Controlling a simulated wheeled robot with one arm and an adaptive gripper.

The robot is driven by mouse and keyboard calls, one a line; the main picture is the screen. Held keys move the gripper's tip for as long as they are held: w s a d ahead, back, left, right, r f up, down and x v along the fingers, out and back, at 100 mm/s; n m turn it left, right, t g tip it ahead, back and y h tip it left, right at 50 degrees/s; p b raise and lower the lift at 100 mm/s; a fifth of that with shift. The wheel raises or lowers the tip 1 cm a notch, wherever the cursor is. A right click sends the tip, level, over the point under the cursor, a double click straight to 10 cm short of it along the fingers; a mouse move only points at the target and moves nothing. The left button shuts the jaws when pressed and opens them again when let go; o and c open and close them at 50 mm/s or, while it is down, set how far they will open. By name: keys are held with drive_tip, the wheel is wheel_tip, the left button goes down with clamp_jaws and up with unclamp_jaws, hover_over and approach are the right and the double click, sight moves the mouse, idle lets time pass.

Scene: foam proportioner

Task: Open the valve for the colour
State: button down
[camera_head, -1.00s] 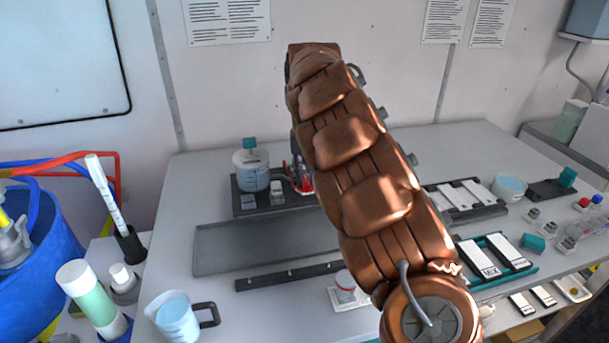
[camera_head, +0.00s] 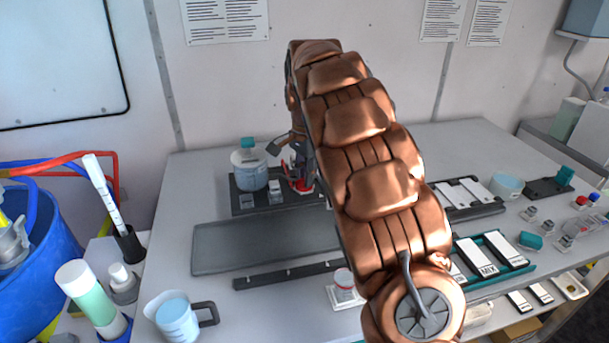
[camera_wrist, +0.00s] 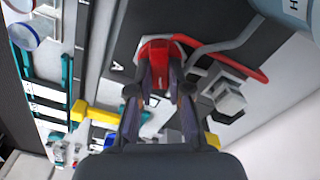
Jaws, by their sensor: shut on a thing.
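A small red fitting (camera_head: 302,185) stands on the black base plate (camera_head: 240,207) beside a clear pot of bluish liquid (camera_head: 250,172). The exact contact is partly hidden. In the head view my gripper (camera_head: 298,165) reaches the fitting, mostly behind my arm.
A grey tray (camera_head: 225,250) and a black bar (camera_head: 270,280) lie in front. A small red-topped pot (camera_head: 343,280) is near my arm. A jug (camera_head: 175,318) stands front left. Labelled blocks (camera_head: 475,258) lie in a teal rack at right.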

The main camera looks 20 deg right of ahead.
drive_tip(key=m, duration=0.5)
drive_tip(key=shift+r+m, duration=0.1)
drive_tip(key=shift+m, duration=0.2)
idle(0.4)
drive_tip(key=c, duration=1.1)
unclamp_jaws()
drive_tip(key=shift+s, duration=0.1)
drive_tip(key=shift+r, duration=3.7)
